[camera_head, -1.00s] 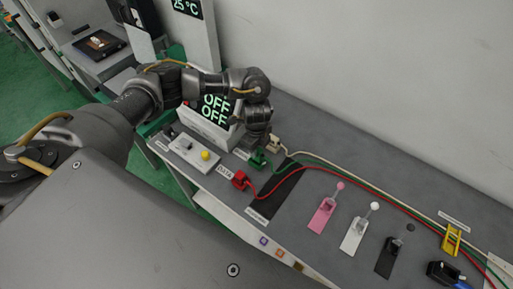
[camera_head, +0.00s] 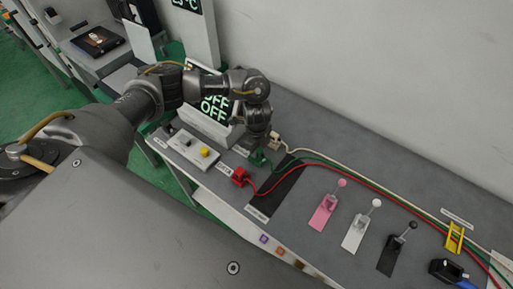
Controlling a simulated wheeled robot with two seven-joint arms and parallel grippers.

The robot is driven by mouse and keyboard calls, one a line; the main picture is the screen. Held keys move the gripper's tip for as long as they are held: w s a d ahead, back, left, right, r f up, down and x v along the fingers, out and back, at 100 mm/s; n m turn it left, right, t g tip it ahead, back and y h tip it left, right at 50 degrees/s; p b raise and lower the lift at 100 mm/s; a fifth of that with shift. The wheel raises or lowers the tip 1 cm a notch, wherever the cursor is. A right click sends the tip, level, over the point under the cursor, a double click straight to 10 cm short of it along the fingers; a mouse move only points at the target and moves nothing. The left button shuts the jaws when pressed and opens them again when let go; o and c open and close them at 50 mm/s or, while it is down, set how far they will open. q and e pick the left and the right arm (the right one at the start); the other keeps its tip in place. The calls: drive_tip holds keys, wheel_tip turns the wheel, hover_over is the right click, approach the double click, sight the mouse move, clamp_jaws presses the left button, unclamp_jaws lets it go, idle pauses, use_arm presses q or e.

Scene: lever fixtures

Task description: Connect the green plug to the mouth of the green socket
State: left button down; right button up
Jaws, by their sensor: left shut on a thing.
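My left gripper (camera_head: 261,146) points down at the back left of the grey bench, beside the control box. It is shut on the green plug (camera_head: 257,158), whose green body shows just below the fingers. The green cable (camera_head: 325,161) runs from there to the right along the bench. The green socket cannot be told apart from the plug here, as the gripper hides part of this spot. Whether plug and socket touch cannot be told. My right gripper is not in view.
A red connector (camera_head: 240,176) with a red cable sits just in front, and a white connector (camera_head: 274,142) just behind. A panel with a yellow button (camera_head: 204,153) is at left. Pink (camera_head: 323,213), white (camera_head: 355,233) and black (camera_head: 391,256) levers stand to the right.

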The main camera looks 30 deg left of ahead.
use_arm(q)
drive_tip(key=shift+f+b, duration=0.3)
drive_tip(key=shift+f, duration=0.3)
drive_tip(key=c, duration=1.2)
unclamp_jaws()
wheel_tip(320, 180, up, 11)
drive_tip(key=shift+f, duration=0.1)
